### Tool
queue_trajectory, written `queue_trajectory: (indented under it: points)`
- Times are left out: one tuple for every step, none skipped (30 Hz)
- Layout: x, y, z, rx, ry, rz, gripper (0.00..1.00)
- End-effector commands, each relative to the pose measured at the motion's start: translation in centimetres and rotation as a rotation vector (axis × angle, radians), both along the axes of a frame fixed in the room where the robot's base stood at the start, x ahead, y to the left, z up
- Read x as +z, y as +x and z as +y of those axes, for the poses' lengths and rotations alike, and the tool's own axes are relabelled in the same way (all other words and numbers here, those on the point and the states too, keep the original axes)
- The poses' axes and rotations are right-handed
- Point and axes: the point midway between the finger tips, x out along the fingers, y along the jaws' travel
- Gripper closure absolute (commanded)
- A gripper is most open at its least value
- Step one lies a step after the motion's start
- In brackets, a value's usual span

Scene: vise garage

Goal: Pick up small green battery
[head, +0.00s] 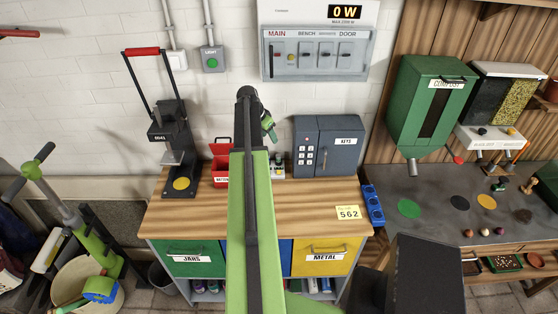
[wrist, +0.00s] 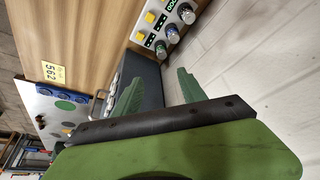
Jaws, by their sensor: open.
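A white charger (wrist: 150,22) with yellow buttons and small green displays stands on the wooden bench in the wrist view. Several short cylinders stand in it: one with a greenish body (wrist: 187,13) at the far end, a dark one (wrist: 172,34) in the middle, and one at the near end (wrist: 161,50). Which one is the small green battery is hard to tell. The charger (head: 278,171) is partly hidden by my arm in the head view. My gripper (head: 269,128) is above it, near the wall. In the wrist view its green fingers (wrist: 158,85) are apart and empty.
A grey key safe (head: 337,146) stands right of the charger, close to my gripper. A red box (head: 221,163) and a black press (head: 176,140) stand to the left. A blue holder (head: 372,205) is at the bench's right edge.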

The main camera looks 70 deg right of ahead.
Motion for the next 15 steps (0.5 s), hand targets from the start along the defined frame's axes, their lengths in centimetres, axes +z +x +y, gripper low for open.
queue_trajectory:
  points:
    - [-1.2,0.1,-0.2,0.001,0.000,0.000,0.51]
    - [-1.8,0.0,-0.3,0.002,0.000,0.000,0.51]
    - [-2.6,0.0,-0.6,0.004,0.000,-0.001,0.51]
    - [-3.2,0.0,-0.7,0.004,0.000,0.000,0.51]
    - [-3.9,-0.1,-0.9,0.005,0.000,0.000,0.51]
    - [-4.8,-0.2,-1.2,0.007,0.000,0.000,0.51]
    - [-5.4,-0.2,-1.4,0.007,0.000,0.000,0.51]
    - [-6.0,-0.3,-1.7,0.008,0.000,0.000,0.51]
    - [-6.8,-0.4,-1.9,0.008,0.000,-0.001,0.51]
    - [-7.4,-0.4,-2.2,0.008,0.000,-0.001,0.51]
    - [-8.0,-0.5,-2.4,0.009,0.000,-0.001,0.51]
    - [-8.8,-0.6,-2.7,0.009,0.000,-0.001,0.51]
    - [-9.4,-0.7,-2.9,0.009,0.000,-0.001,0.51]
    - [-10.0,-0.8,-3.1,0.010,0.000,-0.001,0.51]
    - [-10.5,-0.9,-3.3,0.010,0.000,-0.001,0.51]
